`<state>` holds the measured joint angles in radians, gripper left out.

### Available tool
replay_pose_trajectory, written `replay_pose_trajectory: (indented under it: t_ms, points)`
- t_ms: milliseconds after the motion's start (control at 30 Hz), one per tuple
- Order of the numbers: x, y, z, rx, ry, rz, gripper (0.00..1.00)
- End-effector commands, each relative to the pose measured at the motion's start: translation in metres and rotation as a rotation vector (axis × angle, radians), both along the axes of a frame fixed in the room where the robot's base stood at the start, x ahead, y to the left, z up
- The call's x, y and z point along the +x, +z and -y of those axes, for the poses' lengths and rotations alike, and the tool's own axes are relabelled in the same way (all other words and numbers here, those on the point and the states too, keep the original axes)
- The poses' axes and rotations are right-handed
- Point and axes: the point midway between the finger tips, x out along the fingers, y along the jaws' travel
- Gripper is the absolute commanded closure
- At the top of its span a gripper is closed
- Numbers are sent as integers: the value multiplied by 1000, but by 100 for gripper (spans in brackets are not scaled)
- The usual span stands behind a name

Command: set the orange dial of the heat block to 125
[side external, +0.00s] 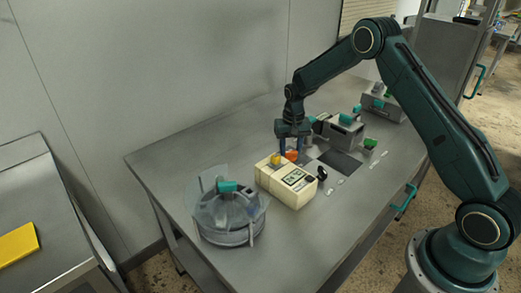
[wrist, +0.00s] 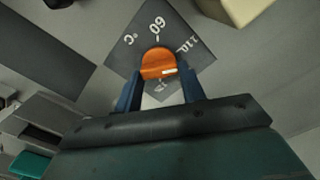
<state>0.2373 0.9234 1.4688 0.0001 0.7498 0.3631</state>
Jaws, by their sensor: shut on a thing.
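The orange dial (wrist: 158,60) sits on a dark square plate (wrist: 122,58) with white markings in the wrist view. My gripper (wrist: 160,76) is shut on the dial, with one blue finger on each side. In the side external view, the orange dial (side external: 292,156) is low between the fingers of my gripper (side external: 293,149), behind a cream box. The plate markings cannot be read there.
Grey machines (side external: 340,130) stand close to the right. The table's (side external: 170,160) back left is clear.

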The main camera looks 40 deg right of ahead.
Motion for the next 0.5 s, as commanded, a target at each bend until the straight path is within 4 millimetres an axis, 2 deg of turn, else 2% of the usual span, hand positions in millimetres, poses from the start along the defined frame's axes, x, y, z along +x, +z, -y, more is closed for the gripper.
replay_pose_trajectory:
  t_ms: [500]
  points:
    - [-2,1,2,0,-489,1,83]
